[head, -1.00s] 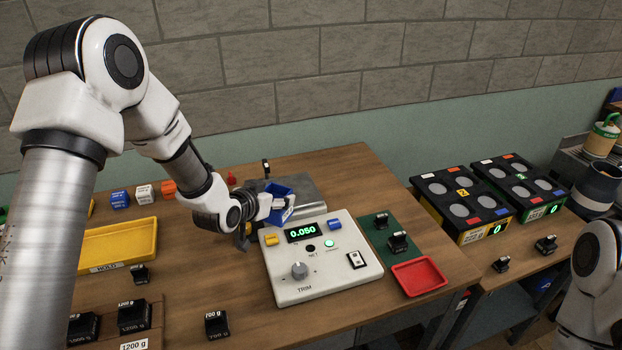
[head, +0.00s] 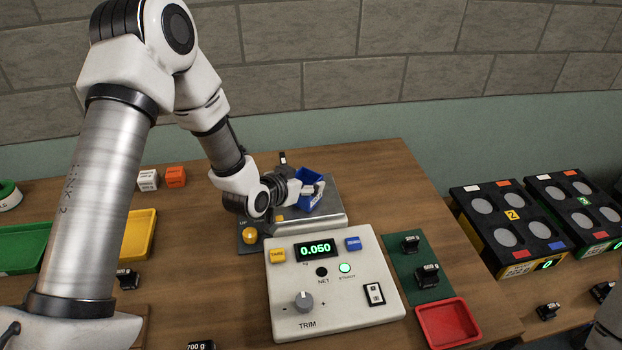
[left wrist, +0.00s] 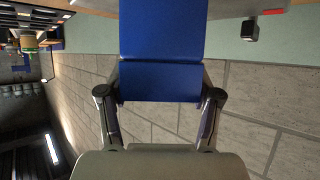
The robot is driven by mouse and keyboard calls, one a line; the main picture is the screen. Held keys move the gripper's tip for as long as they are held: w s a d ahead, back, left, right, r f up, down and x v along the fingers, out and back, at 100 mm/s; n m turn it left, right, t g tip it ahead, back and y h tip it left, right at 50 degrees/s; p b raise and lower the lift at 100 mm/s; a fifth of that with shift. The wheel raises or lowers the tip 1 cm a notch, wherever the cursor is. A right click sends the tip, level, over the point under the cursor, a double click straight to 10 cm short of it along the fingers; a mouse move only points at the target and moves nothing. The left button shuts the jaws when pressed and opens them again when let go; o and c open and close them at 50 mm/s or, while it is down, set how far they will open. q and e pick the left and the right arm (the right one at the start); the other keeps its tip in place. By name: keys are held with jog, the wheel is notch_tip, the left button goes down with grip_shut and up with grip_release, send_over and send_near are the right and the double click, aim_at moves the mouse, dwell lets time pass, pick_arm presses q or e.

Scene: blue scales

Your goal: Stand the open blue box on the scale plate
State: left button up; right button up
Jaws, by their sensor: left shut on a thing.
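The open blue box (head: 309,178) is at the scale's grey metal plate (head: 332,214), over its middle in the head view. My left gripper (head: 308,189) is shut on the box and partly covers it. In the left wrist view the blue box (left wrist: 160,78) fills the space between the two fingertips (left wrist: 159,97). I cannot tell whether the box's bottom touches the plate. The scale's console (head: 335,280) stands in front, and its display (head: 316,250) reads 0.050 in green. My right gripper is out of view.
A dark green mat (head: 419,262) with small black weights lies right of the console, with a red tray (head: 447,324) in front. A yellow tray (head: 139,235) and white and orange cubes (head: 175,177) are on the left. A dark post (head: 283,158) rises behind the plate.

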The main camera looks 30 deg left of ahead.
pick_arm(q)
jog(key=shift+w+d+f, duration=0.1)
jog(key=shift+d, duration=0.05)
jog(key=shift+w+f, duration=0.2)
jog(key=shift+w, duration=0.05)
jog(key=o, duration=0.9)
jog(key=shift+s, duration=0.1)
jog(key=shift+o, duration=1.2)
jog(key=shift+s, duration=0.1)
jog(key=shift+r, duration=0.1)
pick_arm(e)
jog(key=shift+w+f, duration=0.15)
pick_arm(q)
jog(key=shift+r, duration=0.1)
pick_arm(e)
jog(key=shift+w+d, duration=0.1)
pick_arm(q)
jog(key=p+v, duration=0.1)
jog(key=v, duration=1.1)
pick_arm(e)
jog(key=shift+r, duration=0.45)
